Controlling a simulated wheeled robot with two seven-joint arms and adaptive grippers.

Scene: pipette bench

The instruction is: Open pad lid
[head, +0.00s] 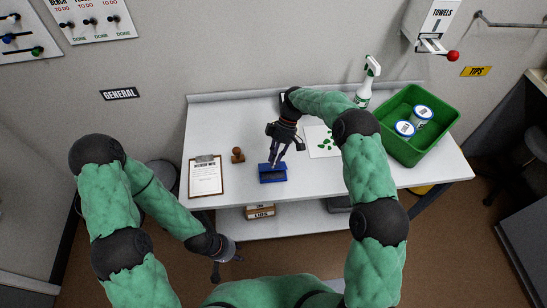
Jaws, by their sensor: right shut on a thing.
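The blue ink pad (273,178) sits near the front edge of the white bench, left of its middle. A dark strip shows along its upper side, and the gripper partly covers it, so I cannot tell how far the lid is raised. My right gripper (276,161) reaches down from the back with its fingertips at the pad's upper edge, shut on the pad lid. My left gripper (226,267) hangs in front of and below the bench edge, apart from everything, with its fingers spread and empty.
A wooden stamp (238,155) and a clipboard (206,176) are left of the pad. A paper (318,150) with green pieces lies to the right. A spray bottle (366,82) and a green bin (440,140) holding white containers stand further right. A box (261,212) is on the lower shelf.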

